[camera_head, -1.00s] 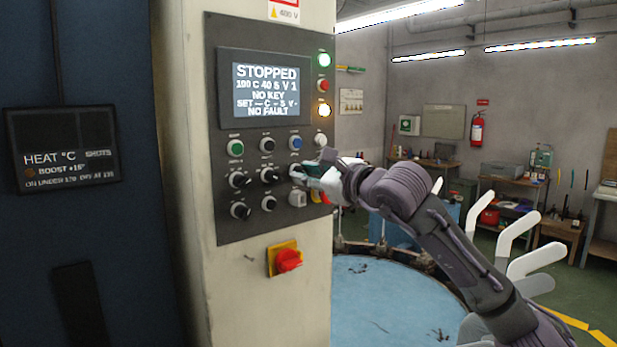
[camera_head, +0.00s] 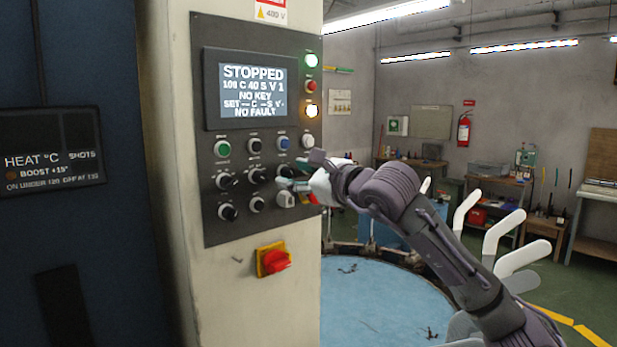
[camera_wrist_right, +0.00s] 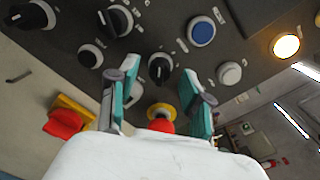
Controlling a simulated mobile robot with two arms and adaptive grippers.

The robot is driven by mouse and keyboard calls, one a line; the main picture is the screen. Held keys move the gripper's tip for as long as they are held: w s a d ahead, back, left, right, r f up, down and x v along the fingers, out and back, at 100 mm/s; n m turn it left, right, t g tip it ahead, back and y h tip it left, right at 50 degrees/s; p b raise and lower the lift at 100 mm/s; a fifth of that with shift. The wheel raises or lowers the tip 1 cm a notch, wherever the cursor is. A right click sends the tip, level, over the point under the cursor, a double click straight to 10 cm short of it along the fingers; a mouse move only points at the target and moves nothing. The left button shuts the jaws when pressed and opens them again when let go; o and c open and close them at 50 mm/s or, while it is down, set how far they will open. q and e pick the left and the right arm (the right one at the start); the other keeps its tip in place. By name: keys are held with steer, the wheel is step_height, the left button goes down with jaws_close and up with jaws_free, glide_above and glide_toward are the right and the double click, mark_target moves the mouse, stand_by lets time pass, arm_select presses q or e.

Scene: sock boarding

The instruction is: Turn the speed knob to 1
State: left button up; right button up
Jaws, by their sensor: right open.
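The dark control panel (camera_head: 215,135) carries rows of knobs and buttons under a screen reading STOPPED, with V 1 on its second line. My right gripper (camera_head: 283,181) is at the panel's right side, at the third-row right knob, which its fingers mostly hide in the head view. In the right wrist view, a black knob with a pale pointer line (camera_wrist_right: 160,68) lies ahead between the open teal fingers of my right gripper (camera_wrist_right: 162,82). I see a gap on both sides of it. The labels are too small to read, so I cannot confirm which is the speed knob. My left gripper is out of view.
Close around are other knobs (camera_head: 257,176), a blue button (camera_wrist_right: 202,32), a white button (camera_wrist_right: 229,73) and a lit amber lamp (camera_wrist_right: 285,46). A red and yellow switch (camera_head: 274,261) sits below the panel. A round blue table (camera_head: 370,305) stands to the right.

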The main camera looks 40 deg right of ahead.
steer(key=s+d, duration=0.1)
steer(key=s, duration=1)
steer(key=shift+s+r, duration=0.2)
steer(key=shift+s, duration=0.1)
steer(key=shift+d, duration=0.1)
